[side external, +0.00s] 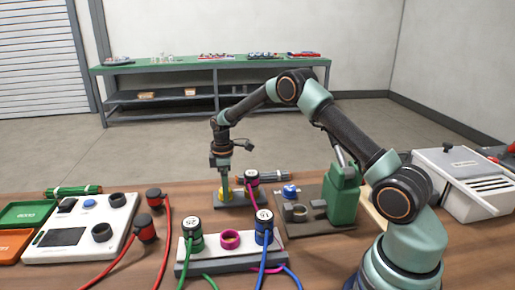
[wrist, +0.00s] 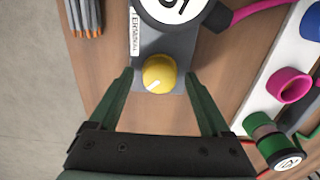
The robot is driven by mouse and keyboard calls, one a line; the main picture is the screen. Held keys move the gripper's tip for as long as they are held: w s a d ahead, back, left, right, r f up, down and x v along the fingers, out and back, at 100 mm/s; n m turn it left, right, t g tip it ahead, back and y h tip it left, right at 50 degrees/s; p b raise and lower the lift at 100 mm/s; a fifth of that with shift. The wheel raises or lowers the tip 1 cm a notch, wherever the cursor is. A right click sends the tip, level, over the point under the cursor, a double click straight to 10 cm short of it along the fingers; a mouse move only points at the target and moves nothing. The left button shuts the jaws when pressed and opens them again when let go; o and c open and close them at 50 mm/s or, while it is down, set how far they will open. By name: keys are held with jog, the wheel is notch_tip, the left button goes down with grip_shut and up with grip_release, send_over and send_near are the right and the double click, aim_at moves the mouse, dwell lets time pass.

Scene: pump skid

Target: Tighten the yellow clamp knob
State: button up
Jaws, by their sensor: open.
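The yellow clamp knob (wrist: 159,73) has a white pointer line and sits on a grey block (wrist: 178,45) in the wrist view. The line points to the lower left. My gripper (wrist: 166,78) is open, with one green finger on each side of the knob and a gap on both sides. In the side view my gripper (side external: 224,184) points down over the yellow knob (side external: 222,193), which is partly hidden behind the fingers.
A connector with a magenta cable (side external: 252,178) stands on the same block, close to the knob. A grey rail (side external: 226,262) in front holds green and blue connectors and a magenta ring (side external: 230,239). A green pump unit (side external: 343,190) stands to the right.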

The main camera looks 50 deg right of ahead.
jog(key=shift+f, duration=0.1)
grip_shut()
jog(key=shift+m, duration=0.4)
jog(key=m, duration=1.2)
jog(key=shift+m, duration=0.4)
jog(key=m, duration=0.4)
jog(key=shift+m, duration=0.3)
